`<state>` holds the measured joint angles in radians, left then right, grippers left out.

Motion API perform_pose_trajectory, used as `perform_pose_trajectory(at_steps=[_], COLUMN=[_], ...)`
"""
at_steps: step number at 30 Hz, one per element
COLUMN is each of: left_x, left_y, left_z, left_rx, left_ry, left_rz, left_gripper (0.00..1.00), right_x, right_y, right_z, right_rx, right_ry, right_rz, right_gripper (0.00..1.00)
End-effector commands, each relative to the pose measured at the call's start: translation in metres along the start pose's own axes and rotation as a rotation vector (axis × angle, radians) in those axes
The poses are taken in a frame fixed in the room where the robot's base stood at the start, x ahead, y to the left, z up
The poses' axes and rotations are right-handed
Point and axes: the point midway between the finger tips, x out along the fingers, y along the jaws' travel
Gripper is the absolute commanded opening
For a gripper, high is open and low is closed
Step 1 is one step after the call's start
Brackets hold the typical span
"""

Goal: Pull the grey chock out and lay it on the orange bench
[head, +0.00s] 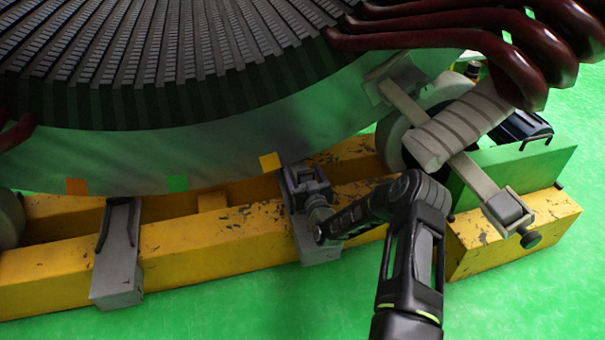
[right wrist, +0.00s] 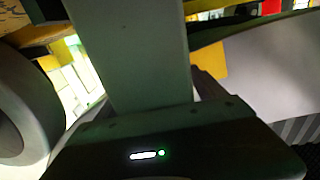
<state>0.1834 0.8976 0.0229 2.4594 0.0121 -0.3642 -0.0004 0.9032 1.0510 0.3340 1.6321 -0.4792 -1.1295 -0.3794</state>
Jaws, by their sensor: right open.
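A grey chock (head: 318,249) sits across the worn yellow-orange beam under the big stator ring, at the middle of the head view. A second grey chock (head: 119,260) with a dark handle sits on the same beam to the left. My right gripper (head: 306,188) is open at the upper end of the middle chock and partly hides it; I cannot tell whether they touch. In the right wrist view, a grey block (right wrist: 135,55), probably this chock, stands in front of my gripper body. My left gripper is not in view. I see no separate orange bench.
The stator ring (head: 200,155) hangs low over the beams (head: 210,248). Dark red coils (head: 420,40) overhang at upper right. The green floor (head: 220,310) in front is clear.

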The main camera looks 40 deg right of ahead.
Motion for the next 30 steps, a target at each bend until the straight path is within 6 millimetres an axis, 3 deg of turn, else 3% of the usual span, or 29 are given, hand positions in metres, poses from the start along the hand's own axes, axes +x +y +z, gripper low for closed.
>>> perform_pose_trajectory(at_steps=[5, 30], left_x=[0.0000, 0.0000], left_y=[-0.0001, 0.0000], left_z=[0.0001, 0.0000], left_rx=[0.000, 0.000], left_ry=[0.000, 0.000], left_rz=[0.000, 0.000], left_gripper=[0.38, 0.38], right_x=[0.0000, 0.0000], right_y=[0.0000, -0.0001], right_z=[0.0001, 0.0003], right_rx=[0.000, 0.000], right_ry=[0.000, -0.001], right_rz=[0.000, 0.000], right_gripper=[0.73, 0.04])
